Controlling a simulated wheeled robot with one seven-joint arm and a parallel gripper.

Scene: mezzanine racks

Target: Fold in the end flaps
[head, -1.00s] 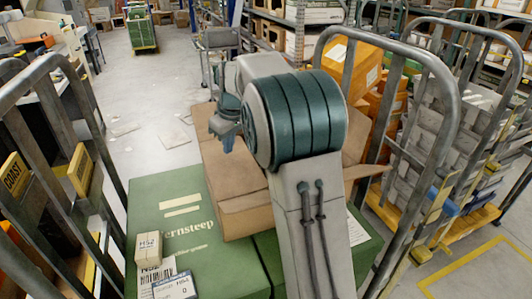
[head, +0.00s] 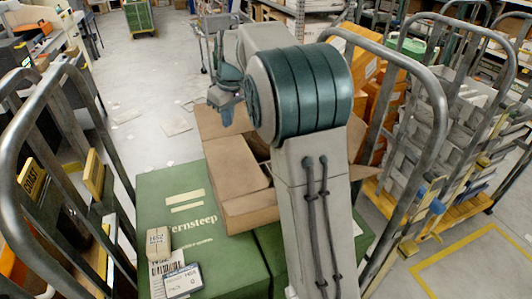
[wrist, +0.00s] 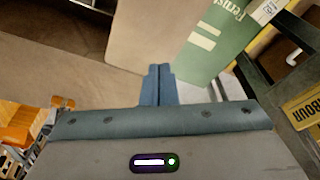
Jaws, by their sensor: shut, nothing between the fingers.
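An open brown cardboard box (head: 250,210) sits on top of green boxes, partly hidden behind my arm. A wide flap (head: 236,170) shows on its left side, and another flap (head: 218,121) at its far left. A bit of dark opening shows beside my arm. Part of a flap (head: 356,135) shows to the right of my arm. My gripper (head: 227,114) is shut and empty, over the far-left flap; contact cannot be told. In the wrist view its fingertips (wrist: 158,70) point toward the edge of a brown flap (wrist: 145,35), with another brown surface (wrist: 50,65) to the left.
The green box (head: 165,200) with a small carton (head: 158,243) and labels lies at the front left. Metal cage rails stand close at left (head: 90,110) and right (head: 435,130). Orange boxes (head: 385,95) stand beyond the right rail. Open floor lies at the back left.

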